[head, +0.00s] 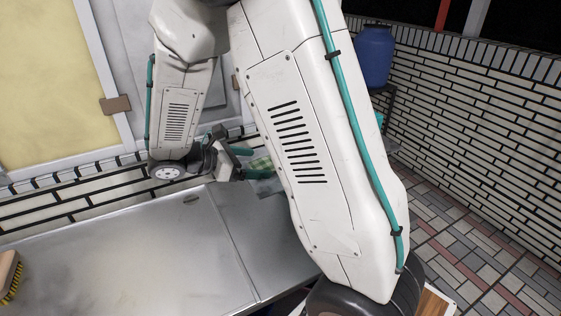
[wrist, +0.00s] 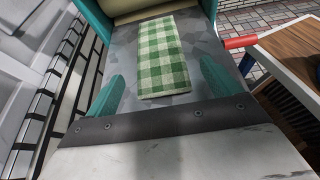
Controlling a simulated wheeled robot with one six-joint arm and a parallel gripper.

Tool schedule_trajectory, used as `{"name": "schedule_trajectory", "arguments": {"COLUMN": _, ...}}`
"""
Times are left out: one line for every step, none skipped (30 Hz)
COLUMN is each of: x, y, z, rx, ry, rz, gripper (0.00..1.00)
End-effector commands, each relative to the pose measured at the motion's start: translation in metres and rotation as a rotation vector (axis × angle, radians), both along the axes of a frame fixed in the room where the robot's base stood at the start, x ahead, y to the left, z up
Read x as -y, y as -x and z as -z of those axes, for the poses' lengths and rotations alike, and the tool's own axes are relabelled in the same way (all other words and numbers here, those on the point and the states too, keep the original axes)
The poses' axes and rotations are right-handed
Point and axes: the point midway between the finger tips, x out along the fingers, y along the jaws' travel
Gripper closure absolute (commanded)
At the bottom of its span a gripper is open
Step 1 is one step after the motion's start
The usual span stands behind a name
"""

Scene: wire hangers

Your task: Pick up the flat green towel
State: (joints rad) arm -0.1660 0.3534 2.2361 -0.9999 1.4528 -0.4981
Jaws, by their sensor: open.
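The flat green-and-white checked towel (wrist: 163,56) lies on a mottled grey surface (wrist: 122,62) with teal sides in the wrist view. My gripper (head: 249,163) is open and empty, beyond the metal counter. In the wrist view its two teal fingers (wrist: 163,88) stand to the left and right of the towel's near end. I cannot tell the height left between the fingertips and the towel.
A metal counter (head: 110,255) fills the lower left, with a brush (head: 9,272) at its edge. A tiled wall stands behind it. A blue barrel (head: 375,55) stands at the back right. The wrist view shows a wooden tabletop (wrist: 296,47) and a red bar (wrist: 240,43) at right.

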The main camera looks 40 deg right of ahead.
Motion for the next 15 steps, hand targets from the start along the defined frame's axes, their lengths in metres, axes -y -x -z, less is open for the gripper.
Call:
{"name": "schedule_trajectory", "arguments": {"x": 0.009, "y": 0.003, "z": 0.001, "rx": -0.001, "ry": 0.000, "rz": 0.004, "gripper": 0.11}}
{"name": "schedule_trajectory", "arguments": {"x": 0.013, "y": 0.005, "z": 0.002, "rx": 0.000, "ry": -0.001, "rz": 0.004, "gripper": 0.11}}
{"name": "schedule_trajectory", "arguments": {"x": 0.018, "y": 0.006, "z": 0.005, "rx": -0.001, "ry": 0.000, "rz": 0.004, "gripper": 0.11}}
{"name": "schedule_trajectory", "arguments": {"x": 0.021, "y": 0.006, "z": 0.006, "rx": -0.001, "ry": 0.001, "rz": 0.003, "gripper": 0.11}}
{"name": "schedule_trajectory", "arguments": {"x": 0.024, "y": 0.007, "z": 0.007, "rx": -0.001, "ry": 0.000, "rz": 0.003, "gripper": 0.11}}
{"name": "schedule_trajectory", "arguments": {"x": 0.027, "y": 0.008, "z": 0.008, "rx": 0.000, "ry": -0.001, "rz": 0.002, "gripper": 0.11}}
{"name": "schedule_trajectory", "arguments": {"x": 0.028, "y": 0.008, "z": 0.009, "rx": 0.000, "ry": -0.001, "rz": 0.002, "gripper": 0.11}}
{"name": "schedule_trajectory", "arguments": {"x": 0.029, "y": 0.008, "z": 0.010, "rx": 0.000, "ry": -0.001, "rz": 0.001, "gripper": 0.11}}
{"name": "schedule_trajectory", "arguments": {"x": 0.030, "y": 0.009, "z": 0.010, "rx": 0.000, "ry": -0.001, "rz": 0.001, "gripper": 0.11}}
{"name": "schedule_trajectory", "arguments": {"x": 0.030, "y": 0.009, "z": 0.010, "rx": 0.000, "ry": -0.001, "rz": 0.001, "gripper": 0.11}}
{"name": "schedule_trajectory", "arguments": {"x": 0.030, "y": 0.009, "z": 0.010, "rx": 0.000, "ry": -0.001, "rz": 0.000, "gripper": 0.11}}
{"name": "schedule_trajectory", "arguments": {"x": 0.030, "y": 0.009, "z": 0.010, "rx": 0.000, "ry": -0.001, "rz": 0.000, "gripper": 0.11}}
{"name": "schedule_trajectory", "arguments": {"x": 0.030, "y": 0.008, "z": 0.010, "rx": 0.000, "ry": -0.001, "rz": 0.000, "gripper": 0.11}}
{"name": "schedule_trajectory", "arguments": {"x": 0.030, "y": 0.008, "z": 0.010, "rx": 0.000, "ry": -0.001, "rz": 0.000, "gripper": 0.11}}
{"name": "schedule_trajectory", "arguments": {"x": 0.030, "y": 0.008, "z": 0.010, "rx": 0.000, "ry": -0.001, "rz": 0.000, "gripper": 0.16}}
